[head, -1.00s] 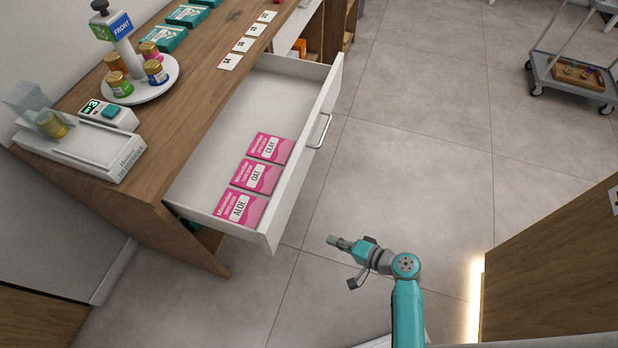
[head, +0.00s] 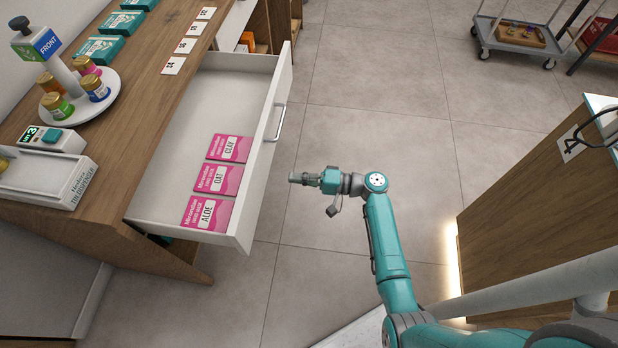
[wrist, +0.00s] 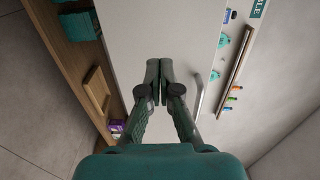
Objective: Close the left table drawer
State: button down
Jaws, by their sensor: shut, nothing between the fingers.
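The open white drawer (head: 236,73) sticks out of the wooden counter (head: 90,150) at the left. Its front panel (head: 262,187) faces right and carries a silver bar handle (head: 281,122). Three pink boxes (head: 212,194), labelled CLAY, OAT and ALOE, lie inside. My gripper (head: 292,178) is shut and empty, just right of the front panel and on the near side of the handle, pointing at the panel. A gap seems to separate them; contact is not visible. In the wrist view my shut fingertips (wrist: 160,63) lie before a pale panel, with a handle (wrist: 199,95) to their right.
On the counter are a round jar stand (head: 85,98), a tin dispenser (head: 45,180), numbered cards (head: 186,46) and teal boxes (head: 100,50). A wooden cabinet (head: 545,210) stands at the right, and a trolley (head: 520,38) at the far right. The floor between is clear.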

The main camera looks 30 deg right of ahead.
aim_at(262, 174)
jog(key=x, duration=0.7)
jog(key=shift+w+a, duration=0.25)
jog(key=shift+a, duration=0.05)
